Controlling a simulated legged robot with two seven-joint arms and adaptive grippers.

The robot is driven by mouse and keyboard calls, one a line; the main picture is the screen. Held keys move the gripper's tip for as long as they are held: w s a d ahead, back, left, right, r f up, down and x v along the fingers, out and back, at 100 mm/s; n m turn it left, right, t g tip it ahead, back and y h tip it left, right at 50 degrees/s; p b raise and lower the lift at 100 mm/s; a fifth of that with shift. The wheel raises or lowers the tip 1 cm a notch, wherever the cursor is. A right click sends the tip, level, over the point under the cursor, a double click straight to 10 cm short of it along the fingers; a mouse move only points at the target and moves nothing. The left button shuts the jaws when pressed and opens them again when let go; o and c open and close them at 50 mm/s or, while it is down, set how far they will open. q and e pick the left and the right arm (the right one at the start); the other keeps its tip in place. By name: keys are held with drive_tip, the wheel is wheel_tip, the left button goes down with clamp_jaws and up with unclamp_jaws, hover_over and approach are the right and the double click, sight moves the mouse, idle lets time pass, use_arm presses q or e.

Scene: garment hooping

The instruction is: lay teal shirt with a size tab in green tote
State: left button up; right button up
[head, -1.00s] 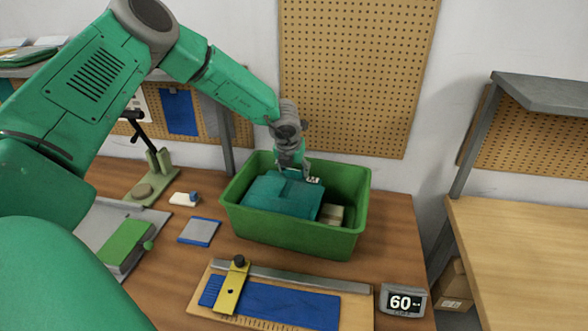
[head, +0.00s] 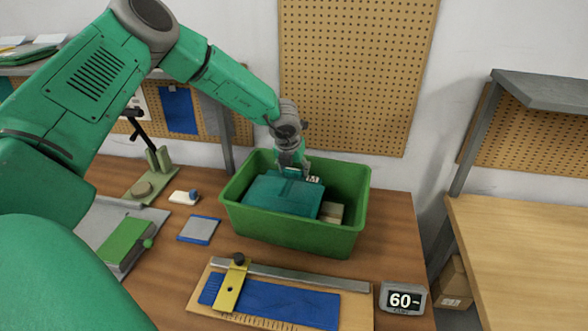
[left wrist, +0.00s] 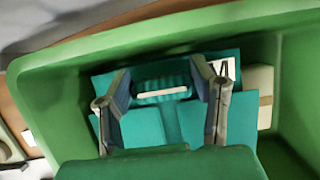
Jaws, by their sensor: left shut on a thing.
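The teal shirt (head: 283,195) is folded and lies inside the green tote (head: 300,239), filling its left and middle part. A white size tab with an "M" (head: 314,180) shows at the shirt's far edge. The tab also shows in the left wrist view (left wrist: 224,69). My left gripper (head: 292,171) reaches down into the tote at the shirt's far side. My right gripper is in neither view.
A tan block (head: 331,212) lies in the tote's right part. A ruler board with blue cloth (head: 285,306) and a display reading 60 (head: 403,299) stand in front. A grey-blue pad (head: 199,230) lies left of the tote. The table at right (head: 520,240) is clear.

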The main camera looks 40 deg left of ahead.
use_arm(q)
drive_tip(key=shift+f, duration=0.2)
drive_tip(key=shift+f+b, duration=1.15)
drive_tip(key=shift+f, duration=0.35)
drive_tip(key=shift+f+b, duration=0.95)
drive_tip(key=shift+f, duration=0.4)
idle(0.4)
drive_tip(key=o, duration=1.3)
drive_tip(key=shift+o, duration=0.2)
drive_tip(key=shift+r+p, duration=3.25)
drive_tip(key=shift+r, duration=0.8)
